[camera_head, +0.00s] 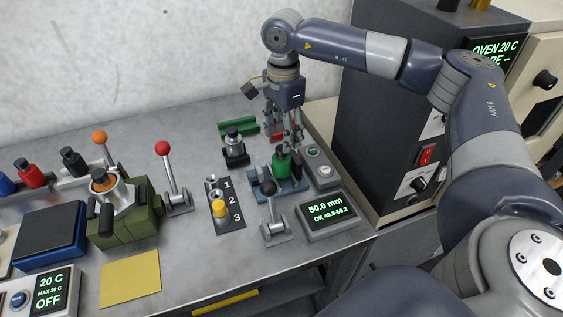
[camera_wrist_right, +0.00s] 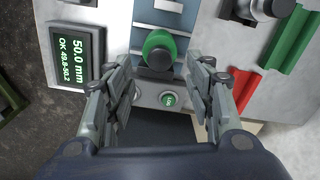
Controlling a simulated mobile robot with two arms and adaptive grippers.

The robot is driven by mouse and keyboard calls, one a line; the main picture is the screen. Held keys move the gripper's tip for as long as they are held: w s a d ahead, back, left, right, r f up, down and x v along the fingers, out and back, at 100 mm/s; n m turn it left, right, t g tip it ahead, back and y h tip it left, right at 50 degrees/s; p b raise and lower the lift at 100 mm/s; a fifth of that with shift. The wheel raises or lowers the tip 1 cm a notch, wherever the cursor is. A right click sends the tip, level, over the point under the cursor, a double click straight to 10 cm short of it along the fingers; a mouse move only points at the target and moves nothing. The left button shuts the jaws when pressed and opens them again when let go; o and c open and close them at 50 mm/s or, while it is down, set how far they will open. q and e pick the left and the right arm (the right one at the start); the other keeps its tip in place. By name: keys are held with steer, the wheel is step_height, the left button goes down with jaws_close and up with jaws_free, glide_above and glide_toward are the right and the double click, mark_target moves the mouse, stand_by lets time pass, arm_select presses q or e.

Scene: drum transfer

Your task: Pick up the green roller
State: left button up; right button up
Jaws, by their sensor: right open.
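In the right wrist view the green roller (camera_wrist_right: 153,38) lies ahead of the open right gripper (camera_wrist_right: 164,70), roughly midway across the gap and apart from both fingers. My left gripper is not in view.
Beside the cradle are a button box (camera_head: 322,168) and a display reading 50.0 mm (camera_head: 327,212). A black-knobbed lever (camera_head: 272,215) stands in front. The dark oven (camera_head: 385,110) blocks the right side.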

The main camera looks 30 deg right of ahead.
mark_target(281, 148)
steer(key=shift+f, duration=0.4)
steer(key=f, duration=0.1)
steer(key=f+p, duration=0.1)
steer(key=f, duration=0.1)
steer(key=shift+a+f+p, duration=0.25)
steer(key=shift+f+p, duration=0.05)
steer(key=shift+p, duration=0.05)
steer(key=shift+f, duration=0.45)
jaws_close()
